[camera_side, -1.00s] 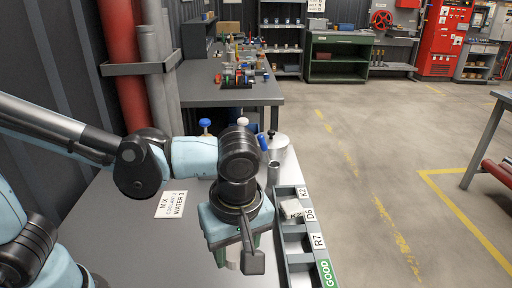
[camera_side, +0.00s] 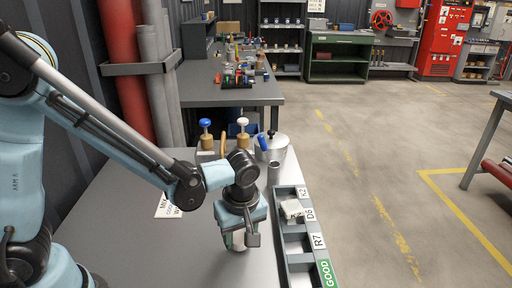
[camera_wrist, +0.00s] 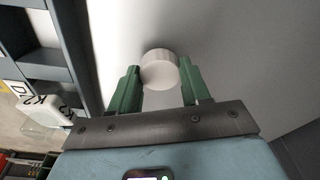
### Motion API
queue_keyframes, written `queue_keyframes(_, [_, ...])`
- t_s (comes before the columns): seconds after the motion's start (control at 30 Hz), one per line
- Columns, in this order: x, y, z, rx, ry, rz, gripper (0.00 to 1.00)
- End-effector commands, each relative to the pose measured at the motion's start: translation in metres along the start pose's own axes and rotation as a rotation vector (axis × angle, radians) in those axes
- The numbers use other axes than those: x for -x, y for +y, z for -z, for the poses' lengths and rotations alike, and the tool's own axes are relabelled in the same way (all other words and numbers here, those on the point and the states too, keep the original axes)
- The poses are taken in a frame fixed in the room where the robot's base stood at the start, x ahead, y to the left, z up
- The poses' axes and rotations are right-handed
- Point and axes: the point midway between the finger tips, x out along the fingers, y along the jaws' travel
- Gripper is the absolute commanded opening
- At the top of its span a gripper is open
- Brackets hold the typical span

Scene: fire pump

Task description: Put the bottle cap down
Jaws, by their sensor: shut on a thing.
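The bottle cap (camera_wrist: 158,72) is a short white cylinder between the two green fingers of my gripper (camera_wrist: 159,78) in the wrist view. The gripper is shut on it. In the side view, my gripper (camera_side: 237,236) points down over the grey table, just left of the sorting rack. The cap (camera_side: 239,242) shows pale and small between the fingers there, partly hidden by them. It is low over the table top; I cannot tell whether it touches.
A grey rack (camera_side: 281,242) with compartments labelled K2, D6, R7 and GOOD stands close to the right; a white piece (camera_side: 292,208) lies in it. The table's front left (camera_side: 140,250) is clear.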

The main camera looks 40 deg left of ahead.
Motion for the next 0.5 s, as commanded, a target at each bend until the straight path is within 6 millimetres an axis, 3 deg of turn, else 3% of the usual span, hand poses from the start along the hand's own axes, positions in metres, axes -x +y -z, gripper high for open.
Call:
queue_keyframes(0.13, [-0.01, -0.0001, -0.0018, 0.0, 0.0, 0.0, 0.2])
queue_keyframes(0.5, [-0.013, -0.0002, -0.0024, 0.0, 0.0, 0.0, 0.2])
